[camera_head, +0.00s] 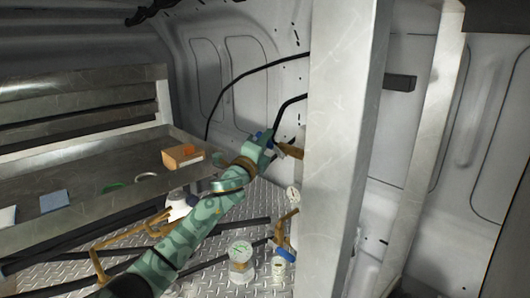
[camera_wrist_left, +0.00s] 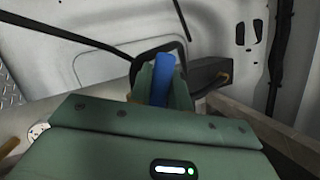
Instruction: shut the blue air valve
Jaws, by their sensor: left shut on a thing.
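My left arm, in patterned green, reaches up from the lower left in the head view. Its gripper (camera_head: 268,138) is beside the left edge of the tall metal post. In the left wrist view the gripper (camera_wrist_left: 158,80) is shut on the blue air valve handle (camera_wrist_left: 165,68), which stands up between the green fingers. A small bit of blue also shows at the fingers in the head view. The valve body is mostly hidden by the gripper, so I cannot tell whether the valve is open or shut. My right gripper is not in view.
A metal post (camera_head: 345,110) stands just right of my gripper. Black hoses (camera_head: 240,76) curve along the white van wall. A shelf at left holds an orange box (camera_head: 182,157).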

